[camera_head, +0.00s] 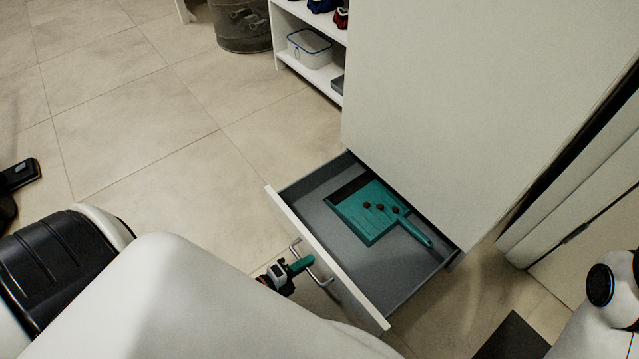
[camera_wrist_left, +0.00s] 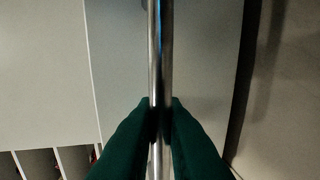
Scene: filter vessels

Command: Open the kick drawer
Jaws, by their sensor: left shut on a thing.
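The kick drawer (camera_head: 325,255) is pulled out from the base of the white cabinet, its grey inside showing. My white left arm hides the floor in front. My right gripper is not seen; only part of what looks like my right arm shows at lower right.
The tall white cabinet (camera_head: 470,110) stands above the drawer. A white shelf unit with a clear box (camera_head: 309,48) and a dark bin (camera_head: 242,24) are at the back. A dark mat (camera_head: 512,338) lies at lower right.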

